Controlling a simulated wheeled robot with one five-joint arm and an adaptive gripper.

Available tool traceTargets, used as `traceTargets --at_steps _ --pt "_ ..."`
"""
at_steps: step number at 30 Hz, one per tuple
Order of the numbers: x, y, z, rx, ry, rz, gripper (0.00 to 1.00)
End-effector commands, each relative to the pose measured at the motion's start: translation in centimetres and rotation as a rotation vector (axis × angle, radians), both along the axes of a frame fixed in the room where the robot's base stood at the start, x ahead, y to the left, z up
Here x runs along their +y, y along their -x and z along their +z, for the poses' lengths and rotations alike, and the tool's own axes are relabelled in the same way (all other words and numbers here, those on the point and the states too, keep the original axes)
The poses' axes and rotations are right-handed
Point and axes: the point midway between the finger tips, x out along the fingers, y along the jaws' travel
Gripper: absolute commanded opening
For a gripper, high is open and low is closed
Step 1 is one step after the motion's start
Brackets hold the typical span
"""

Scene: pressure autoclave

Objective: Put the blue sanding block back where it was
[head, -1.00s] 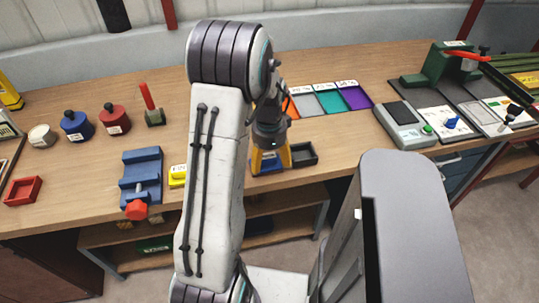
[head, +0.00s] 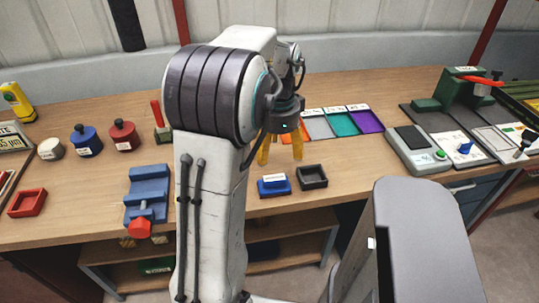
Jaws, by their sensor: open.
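The blue sanding block (head: 273,182), with a white label on its near side, sits near the front edge of the workbench. It appears to sit in a low blue tray (head: 276,193); I cannot tell whether it lies fully flat. My gripper (head: 281,160) has two yellow fingers, spread apart and empty. It hangs above and behind the block, clear of it.
An empty dark tray (head: 313,183) stands just right of the block. A blue vise (head: 147,187) and a red tray (head: 27,203) are left. Coloured sheets (head: 345,124) lie behind. My arm hides the bench left of the block. A grey device (head: 417,152) stands right.

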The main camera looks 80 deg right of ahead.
Motion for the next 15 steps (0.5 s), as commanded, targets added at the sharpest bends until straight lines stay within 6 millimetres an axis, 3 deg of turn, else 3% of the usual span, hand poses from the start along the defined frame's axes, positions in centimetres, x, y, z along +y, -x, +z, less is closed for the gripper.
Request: traceTargets --at_steps 9,11,15 --pt "0.2 -0.8 0.8 0.001 0.004 0.032 0.72" --pt "0.5 -2.0 0.9 0.001 0.008 0.079 0.72" --pt "2.3 -6.9 1.8 0.005 0.031 0.294 0.72"
